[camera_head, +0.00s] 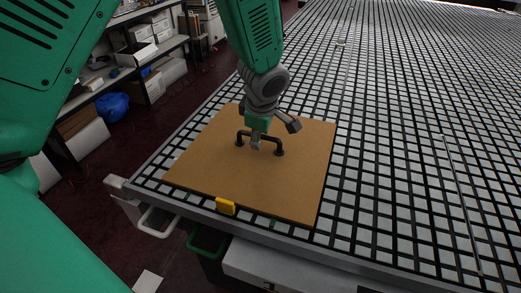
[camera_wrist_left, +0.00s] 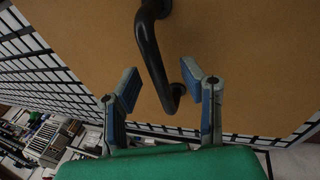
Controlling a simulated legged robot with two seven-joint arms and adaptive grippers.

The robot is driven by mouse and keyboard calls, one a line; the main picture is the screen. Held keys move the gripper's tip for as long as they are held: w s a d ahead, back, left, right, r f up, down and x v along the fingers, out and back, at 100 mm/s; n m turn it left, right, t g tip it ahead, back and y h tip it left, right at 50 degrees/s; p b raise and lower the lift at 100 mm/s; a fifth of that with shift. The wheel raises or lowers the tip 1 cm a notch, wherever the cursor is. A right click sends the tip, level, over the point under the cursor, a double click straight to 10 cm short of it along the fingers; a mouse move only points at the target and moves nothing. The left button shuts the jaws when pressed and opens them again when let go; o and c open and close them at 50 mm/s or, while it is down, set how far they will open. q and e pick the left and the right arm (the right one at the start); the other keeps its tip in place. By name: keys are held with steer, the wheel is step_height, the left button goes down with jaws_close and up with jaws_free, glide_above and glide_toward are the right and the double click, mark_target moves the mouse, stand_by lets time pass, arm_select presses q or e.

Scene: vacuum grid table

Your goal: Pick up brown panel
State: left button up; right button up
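The brown panel (camera_head: 200,160) lies flat on the near left corner of the grid table, with a black bar handle (camera_head: 279,152) standing up from it. My left gripper (camera_head: 256,143) is over the panel at the handle and hides part of its bar. In the left wrist view, my left gripper (camera_wrist_left: 160,78) is open, with its two blue-grey fingers apart. The black handle (camera_wrist_left: 153,50) runs between the fingers there, and the brown panel (camera_wrist_left: 85,45) fills the background. I cannot tell whether a finger touches the handle. My right gripper is in neither view.
The grid table (camera_head: 420,120) is clear behind and right of the panel. A yellow block (camera_head: 225,206) sits at the panel's front edge. Table-side handles (camera_head: 158,222) stick out in front. Shelves with boxes and a blue bag (camera_head: 111,107) stand at the left.

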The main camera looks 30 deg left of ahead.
arm_select(q)
steer(key=shift+a, duration=0.1)
steer(key=shift+c, duration=0.8)
jaws_close()
